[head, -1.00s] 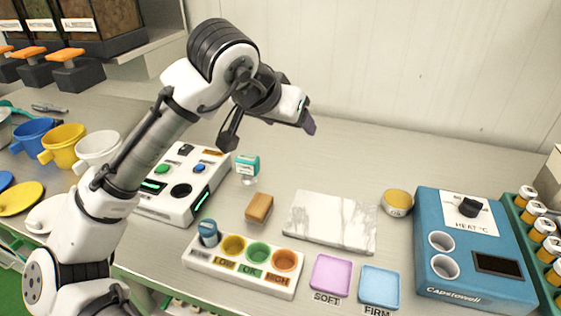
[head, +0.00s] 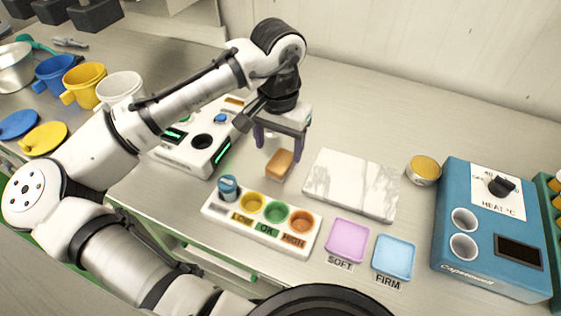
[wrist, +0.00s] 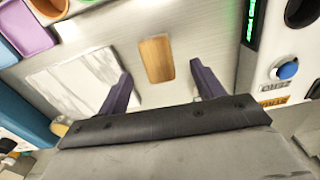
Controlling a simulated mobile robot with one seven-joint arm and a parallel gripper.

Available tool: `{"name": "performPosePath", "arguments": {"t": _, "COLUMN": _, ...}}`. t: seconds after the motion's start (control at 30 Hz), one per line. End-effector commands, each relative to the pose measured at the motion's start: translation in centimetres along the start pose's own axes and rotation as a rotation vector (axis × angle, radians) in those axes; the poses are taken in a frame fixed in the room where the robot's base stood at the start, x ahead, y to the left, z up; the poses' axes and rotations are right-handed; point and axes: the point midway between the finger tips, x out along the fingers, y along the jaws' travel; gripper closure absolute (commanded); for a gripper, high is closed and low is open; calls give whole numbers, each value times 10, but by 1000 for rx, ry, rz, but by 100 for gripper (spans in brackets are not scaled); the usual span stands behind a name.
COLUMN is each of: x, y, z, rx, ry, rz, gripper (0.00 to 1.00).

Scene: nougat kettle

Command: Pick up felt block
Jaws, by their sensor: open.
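The felt block appears to be the small tan-brown block (head: 279,165) lying on the counter between the white button box and the marble slab. It also shows in the wrist view (wrist: 157,60), at upper middle. My gripper (head: 278,147) points down just above and behind the block in the head view, with its two purple fingers spread and nothing between them. In the wrist view the fingers (wrist: 160,75) stand either side of the block's near end. The gripper looks above the block, not touching it; the exact height is hard to tell.
The marble slab (head: 353,183) lies right of the block. The white tray with coloured cups (head: 261,226) is in front. The white button box (head: 190,157) stands left. Pink (head: 347,240) and blue (head: 394,258) trays and a blue heater (head: 492,235) are further right.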

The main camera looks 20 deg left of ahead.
Motion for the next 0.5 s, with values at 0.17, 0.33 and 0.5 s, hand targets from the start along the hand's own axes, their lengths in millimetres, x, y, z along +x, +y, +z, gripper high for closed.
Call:
{"name": "performPosePath", "arguments": {"t": 0.17, "x": 15, "y": 2, "z": 0, "rx": 0, "ry": -1, "rz": 0, "gripper": 33}}
{"name": "performPosePath", "arguments": {"t": 0.33, "x": 40, "y": 3, "z": -1, "rx": 0, "ry": -2, "rz": 1, "gripper": 33}}
{"name": "performPosePath", "arguments": {"t": 0.5, "x": 52, "y": 3, "z": -1, "rx": 0, "ry": 1, "rz": 1, "gripper": 33}}
